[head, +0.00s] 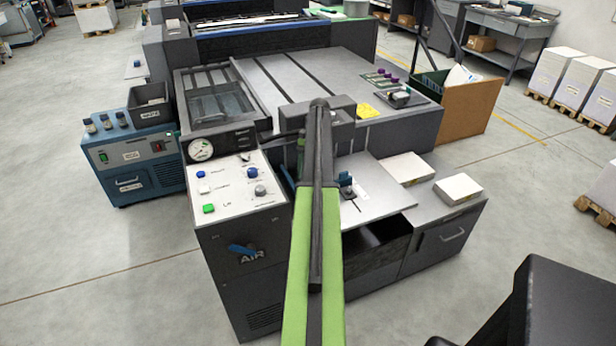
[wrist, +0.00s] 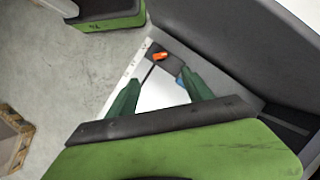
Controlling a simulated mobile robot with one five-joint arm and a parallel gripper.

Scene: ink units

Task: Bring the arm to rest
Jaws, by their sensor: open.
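My green and dark arm (head: 301,262) reaches forward from the bottom middle of the head view, over the front of a grey machine. My gripper (wrist: 159,77) shows in the wrist view with its two green fingers spread apart. Nothing is between the fingertips that I can see as held. Beyond them lie a pale plate, a small orange piece (wrist: 159,56) with a thin dark rod, and a bit of blue near the right finger. In the head view the arm largely hides the gripper.
The grey machine has a white control panel (head: 232,188) left of the arm and a pale plate (head: 375,197) with a blue-topped part right of it. White stacks (head: 457,188) lie further right. A blue unit (head: 130,155) stands at left.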

